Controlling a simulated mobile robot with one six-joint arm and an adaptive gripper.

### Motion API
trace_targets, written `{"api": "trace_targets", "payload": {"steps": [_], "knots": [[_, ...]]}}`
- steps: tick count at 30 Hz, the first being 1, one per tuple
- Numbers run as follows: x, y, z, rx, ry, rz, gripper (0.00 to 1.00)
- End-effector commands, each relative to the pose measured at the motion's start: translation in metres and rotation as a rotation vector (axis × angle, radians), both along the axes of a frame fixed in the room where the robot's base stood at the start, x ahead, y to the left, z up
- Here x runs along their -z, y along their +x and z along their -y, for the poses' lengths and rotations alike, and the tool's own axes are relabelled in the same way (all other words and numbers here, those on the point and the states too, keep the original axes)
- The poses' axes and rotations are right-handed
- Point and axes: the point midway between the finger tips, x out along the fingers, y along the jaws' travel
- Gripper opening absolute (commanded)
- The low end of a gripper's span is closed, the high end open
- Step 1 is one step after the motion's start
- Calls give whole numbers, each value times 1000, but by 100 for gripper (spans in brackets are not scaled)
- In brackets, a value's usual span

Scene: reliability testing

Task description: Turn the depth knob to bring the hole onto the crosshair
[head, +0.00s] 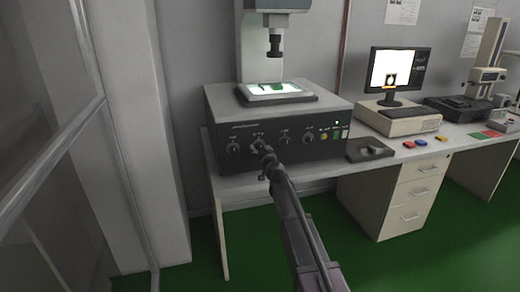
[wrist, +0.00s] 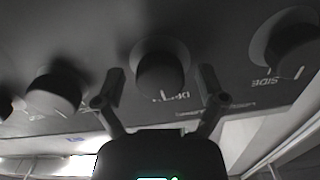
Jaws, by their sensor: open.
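The depth knob (wrist: 160,72) is a dark round knob on the machine's front panel, in the middle of the wrist view. Its label is upside down there and partly hidden. My gripper (wrist: 162,82) is open, with one finger to each side of this knob in the picture. I cannot tell whether the fingertips touch it. The monitor (head: 391,70) shows a dark round spot low on a white screen; the crosshair is too small to make out.
The side knob (wrist: 292,45) and another knob (wrist: 54,92) flank the depth knob closely. The measuring machine (head: 270,120) has a lit stage (head: 273,89) under its lens.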

Motion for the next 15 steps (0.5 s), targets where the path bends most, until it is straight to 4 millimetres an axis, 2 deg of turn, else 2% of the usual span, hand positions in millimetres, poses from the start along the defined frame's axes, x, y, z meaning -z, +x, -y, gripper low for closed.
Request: {"api": "trace_targets", "payload": {"steps": [1,9,15], "knots": [[0,0,0,0,0,0,90],[0,0,0,0,0,0,10],[0,0,0,0,3,-1,8]]}}
